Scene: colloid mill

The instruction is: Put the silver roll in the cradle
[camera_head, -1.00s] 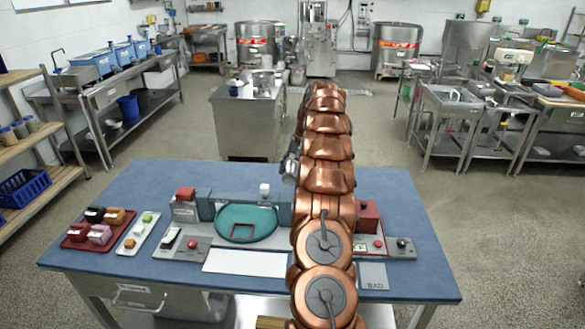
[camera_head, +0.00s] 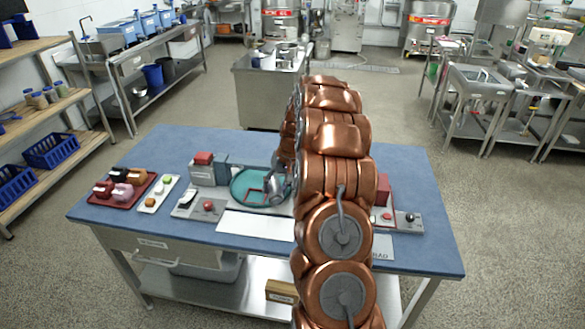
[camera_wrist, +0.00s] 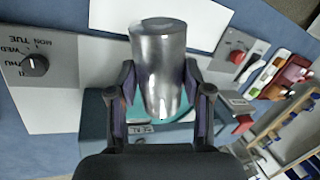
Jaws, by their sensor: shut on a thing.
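The silver roll (camera_wrist: 158,60) is a smooth, shiny metal cylinder in the wrist view. My gripper (camera_wrist: 160,98) is shut on it, with one dark finger on each side. In the head view my gripper (camera_head: 276,182) is over the right part of a teal round plate (camera_head: 245,180) with a red square outline. The teal plate also shows partly behind the roll in the wrist view (camera_wrist: 186,117). My arm hides the right part of the machine in the head view. I cannot tell which part is the cradle.
A red tray (camera_head: 103,199) of small blocks and a white tray (camera_head: 151,203) lie at the table's left. A panel with a red button (camera_head: 208,206) stands beside the teal plate. A white sheet (camera_head: 250,225) lies in front. A day dial (camera_wrist: 35,64) shows in the wrist view.

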